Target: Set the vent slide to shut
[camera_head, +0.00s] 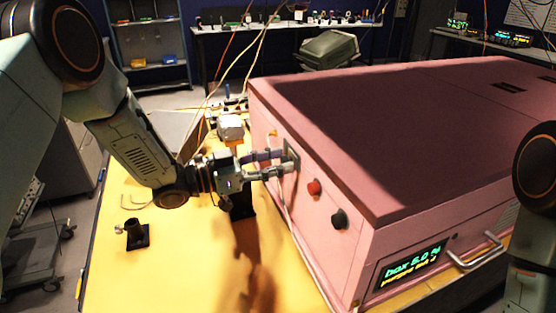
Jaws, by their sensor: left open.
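The large pink box (345,238) with a darker lid stands on the yellow table. A small dark grey plate (292,156), probably the vent slide, is on its left-facing wall. My left gripper (283,161) is open, its two fingers reaching right to that plate. The fingertips are at or just in front of it; I cannot tell if they touch. The fingers partly cover the plate, so its setting cannot be read. My right arm shows at the right edge, but its gripper is out of view.
Red (314,187) and black (339,219) knobs sit right of the plate. The lit display (412,262) reads "box 6.0 %", with a blurred second line. A metal handle (474,252) sticks out at the front. A small black stand (137,236) is on the yellow table (120,285).

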